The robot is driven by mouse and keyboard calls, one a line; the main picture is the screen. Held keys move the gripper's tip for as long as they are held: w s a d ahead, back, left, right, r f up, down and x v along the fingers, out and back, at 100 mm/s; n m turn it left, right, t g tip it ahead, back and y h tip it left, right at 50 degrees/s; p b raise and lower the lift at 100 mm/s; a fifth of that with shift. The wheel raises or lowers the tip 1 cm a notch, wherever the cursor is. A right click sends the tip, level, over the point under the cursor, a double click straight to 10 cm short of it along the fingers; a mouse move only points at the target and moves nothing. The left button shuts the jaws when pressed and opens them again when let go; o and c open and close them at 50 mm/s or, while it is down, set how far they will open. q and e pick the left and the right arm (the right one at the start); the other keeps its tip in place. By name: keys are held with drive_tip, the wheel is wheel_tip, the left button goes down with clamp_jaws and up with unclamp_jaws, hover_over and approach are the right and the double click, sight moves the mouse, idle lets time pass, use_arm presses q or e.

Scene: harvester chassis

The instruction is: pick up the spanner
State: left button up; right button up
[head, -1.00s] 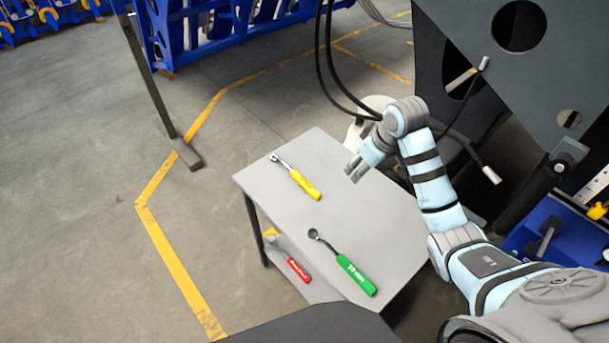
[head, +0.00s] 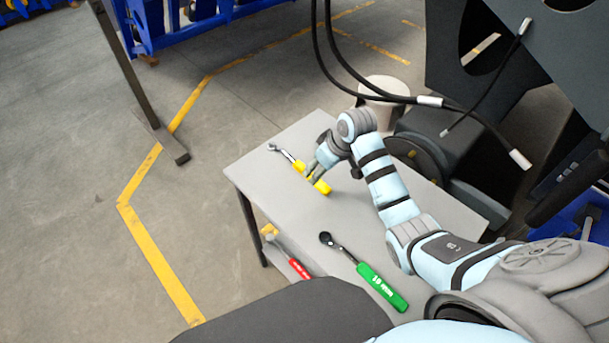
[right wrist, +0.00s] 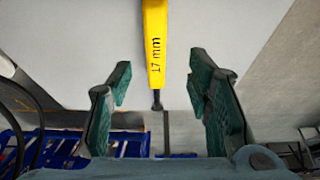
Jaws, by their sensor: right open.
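A yellow-handled spanner (head: 320,186) lies on the grey table, its metal head toward the far left. Its handle, marked 17 mm, also shows in the right wrist view (right wrist: 155,45), at the top centre. My right gripper (head: 312,172) is at the yellow handle and partly hides it in the head view. In the right wrist view its two fingers (right wrist: 158,88) are apart, one on each side of the handle's line, with visible gaps. A green-handled tool (head: 382,287) with a dark ring-like head lies nearer on the table. My left gripper is not in view.
The grey table (head: 270,195) has bare room between the two tools. A red-handled tool (head: 299,268) lies on a lower shelf. A dark machine panel with hanging cables (head: 480,120) stands behind and right of the table. A pale round drum (head: 384,87) is behind it.

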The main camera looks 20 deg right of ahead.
sight(324, 188)
drive_tip(key=x, duration=0.2)
drive_tip(key=b+x, duration=0.1)
drive_tip(key=x, duration=0.1)
drive_tip(key=b+x, duration=0.1)
drive_tip(key=x, duration=0.1)
drive_tip(key=shift+w+d+f, duration=0.1)
drive_tip(key=shift+w+f, duration=0.15)
drive_tip(key=shift+w, duration=0.25)
drive_tip(key=shift+r, duration=0.1)
clamp_jaws()
